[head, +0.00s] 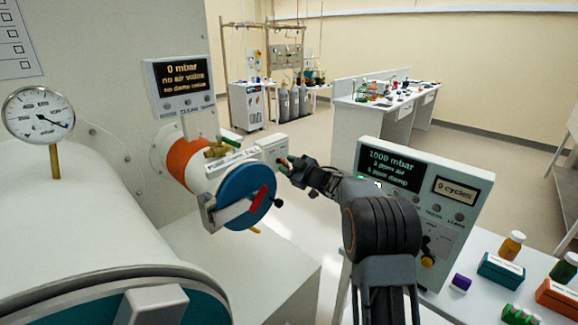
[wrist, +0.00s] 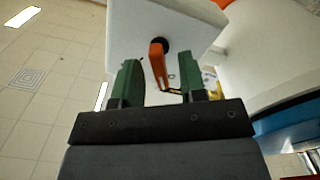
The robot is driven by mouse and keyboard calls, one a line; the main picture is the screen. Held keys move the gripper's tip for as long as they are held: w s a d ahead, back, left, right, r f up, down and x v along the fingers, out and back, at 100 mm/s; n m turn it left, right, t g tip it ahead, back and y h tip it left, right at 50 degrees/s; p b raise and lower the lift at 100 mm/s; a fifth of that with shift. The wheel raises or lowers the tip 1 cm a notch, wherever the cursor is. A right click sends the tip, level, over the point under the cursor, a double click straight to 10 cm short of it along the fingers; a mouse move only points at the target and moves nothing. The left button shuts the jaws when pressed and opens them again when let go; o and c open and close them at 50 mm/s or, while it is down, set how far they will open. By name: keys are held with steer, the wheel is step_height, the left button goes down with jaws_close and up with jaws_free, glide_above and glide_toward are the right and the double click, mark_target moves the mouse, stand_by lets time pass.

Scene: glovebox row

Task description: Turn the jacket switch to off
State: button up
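The jacket switch is a small white box (head: 268,149) beside the blue-lidded port in the head view. In the wrist view the white box (wrist: 190,28) carries an orange lever (wrist: 158,62) on a dark round hub. My gripper (head: 286,164) is at the box's right side in the head view. In the wrist view its green fingers (wrist: 160,72) stand apart, one on each side of the orange lever, with gaps visible on both sides. I cannot tell how deep the lever sits between them. In the head view the lever is hidden and the box's label is too small to read.
The blue round port lid (head: 247,195) with its red handle is close to the left of my gripper. A white control panel (head: 455,215) and a table with bottles and small boxes are on the right. Open floor (head: 318,135) lies behind.

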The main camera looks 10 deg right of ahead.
jaws_close()
stand_by(0.3)
steer(key=shift+r+p, duration=0.1)
steer(key=shift+p, duration=0.2)
steer(key=shift+r+m+p, duration=0.1)
steer(key=shift+m+p, duration=0.9)
steer(key=shift+p, duration=0.2)
steer(key=m+p, duration=0.3)
steer(key=shift+m, duration=0.3)
steer(key=shift+f+p, duration=0.2)
steer(key=shift+p, duration=0.1)
